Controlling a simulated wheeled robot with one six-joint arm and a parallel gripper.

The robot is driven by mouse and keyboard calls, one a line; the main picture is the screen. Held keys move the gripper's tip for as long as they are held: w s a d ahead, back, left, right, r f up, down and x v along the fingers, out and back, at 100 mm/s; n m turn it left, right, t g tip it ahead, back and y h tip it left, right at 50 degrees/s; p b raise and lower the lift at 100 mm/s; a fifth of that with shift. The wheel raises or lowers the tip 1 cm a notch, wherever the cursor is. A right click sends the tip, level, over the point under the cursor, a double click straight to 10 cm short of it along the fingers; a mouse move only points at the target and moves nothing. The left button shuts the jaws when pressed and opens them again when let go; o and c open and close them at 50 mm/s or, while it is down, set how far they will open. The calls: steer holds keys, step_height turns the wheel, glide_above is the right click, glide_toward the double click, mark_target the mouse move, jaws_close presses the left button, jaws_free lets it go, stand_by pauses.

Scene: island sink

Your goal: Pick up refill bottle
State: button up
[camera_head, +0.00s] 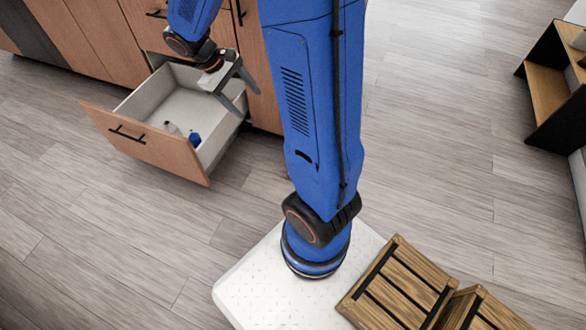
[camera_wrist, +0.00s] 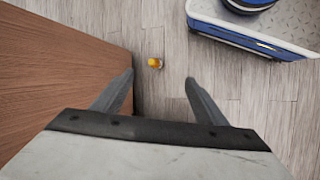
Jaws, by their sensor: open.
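I cannot tell for certain which item is the refill bottle. In the head view a small whitish bottle-like item (camera_head: 172,129) and a small blue one (camera_head: 194,138) sit inside the open drawer (camera_head: 143,147), near its front. In the wrist view a small orange-yellow item (camera_wrist: 155,62) is on the floor beyond my fingertips, between them in the picture. It does not show in the head view. My gripper (camera_head: 249,103) is open and empty, over the drawer's right side in the head view. Its two fingers also show spread apart in the wrist view (camera_wrist: 158,78).
Wooden cabinets (camera_head: 97,38) stand behind the drawer. A brown wooden panel (camera_wrist: 55,75) fills the left of the wrist view, close to the left finger. A slatted wooden step stool (camera_head: 398,285) is at the lower right, and a dark shelf (camera_head: 548,80) at the far right. Floor between is clear.

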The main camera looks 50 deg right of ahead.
steer(key=w+d+f+n+g+h, duration=0.2)
steer(key=w+d+f, duration=0.15)
steer(key=f, duration=0.65)
steer(key=w+d+f+n+g+h, duration=0.15)
steer(key=d+f, duration=0.25)
steer(key=f, duration=0.7)
steer(key=s+d+f+n+h, duration=0.1)
steer(key=f, duration=0.9)
steer(key=s+d+f+n+g+h, duration=0.1)
steer(key=d+f+n, duration=0.1)
steer(key=f, duration=0.8)
steer(key=s+d+f+n+h, duration=0.1)
steer(key=f+n, duration=0.1)
steer(key=f, duration=0.8)
steer(key=shift+s+d+f+h, duration=0.25)
steer(key=shift+d+f+h, duration=0.05)
steer(key=shift+f+h, duration=0.1)
steer(key=shift+n, duration=0.25)
steer(key=shift+x, duration=5.95)
steer(key=shift+s+a+f, duration=0.1)
steer(key=shift+a, duration=0.05)
steer(key=c, duration=1.2)
